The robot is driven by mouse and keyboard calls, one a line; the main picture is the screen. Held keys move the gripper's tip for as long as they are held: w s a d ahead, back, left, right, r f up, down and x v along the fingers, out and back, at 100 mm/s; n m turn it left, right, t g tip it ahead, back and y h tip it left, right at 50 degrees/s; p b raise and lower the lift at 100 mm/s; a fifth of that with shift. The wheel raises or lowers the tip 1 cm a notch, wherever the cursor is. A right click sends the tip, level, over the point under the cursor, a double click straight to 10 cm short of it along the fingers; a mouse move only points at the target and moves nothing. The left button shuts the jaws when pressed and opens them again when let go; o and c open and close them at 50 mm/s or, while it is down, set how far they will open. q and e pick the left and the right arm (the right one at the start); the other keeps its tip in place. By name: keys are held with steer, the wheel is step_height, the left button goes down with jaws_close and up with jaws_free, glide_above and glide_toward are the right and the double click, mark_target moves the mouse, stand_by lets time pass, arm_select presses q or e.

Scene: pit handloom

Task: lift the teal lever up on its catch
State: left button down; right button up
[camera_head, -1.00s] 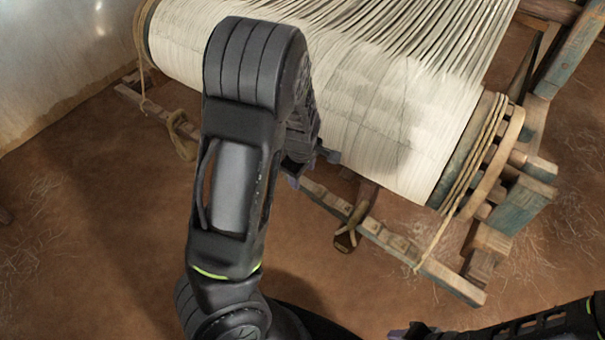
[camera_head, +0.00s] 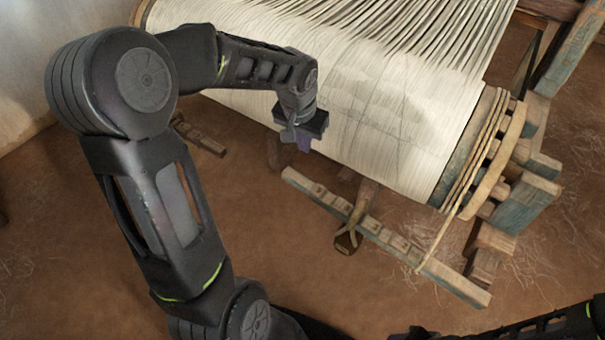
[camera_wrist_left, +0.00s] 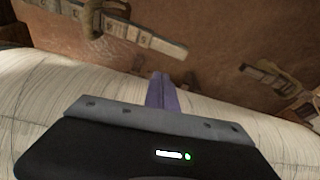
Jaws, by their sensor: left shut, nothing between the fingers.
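Teal-painted wood (camera_head: 520,205) shows at the right end of the loom, beside the cloth roll. I cannot tell whether any of it is the lever. My left gripper (camera_head: 302,143) hangs at the lower front edge of the cloth roll, left of the teal wood and well apart from it. Its purple fingers are together and empty; they also show in the left wrist view (camera_wrist_left: 162,92). My right gripper (camera_head: 418,333) shows only at the bottom edge, and its fingers are not clear.
The cloth roll (camera_head: 400,140) lies behind my left gripper. A notched wooden bar (camera_head: 400,245) with a strap loop (camera_head: 348,240) runs below the roll. A second bar (camera_head: 200,137) shows partly behind my arm. Bare earth floor is open in front.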

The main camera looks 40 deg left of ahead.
mark_target(303, 179)
arm_select(q)
steer(key=shift+s+a+f+m, duration=0.1)
steer(key=shift+s+m, duration=0.1)
steer(key=shift+m, duration=0.3)
steer(key=shift+f, duration=0.1)
steer(key=x, duration=0.8)
steer(key=s+x, duration=0.1)
steer(key=x, duration=0.3)
steer(key=shift+f+p, duration=0.3)
steer(key=shift+f, duration=0.05)
steer(key=shift+s+a+f, duration=0.1)
steer(key=shift+a+f, duration=0.05)
steer(key=shift+f, duration=0.4)
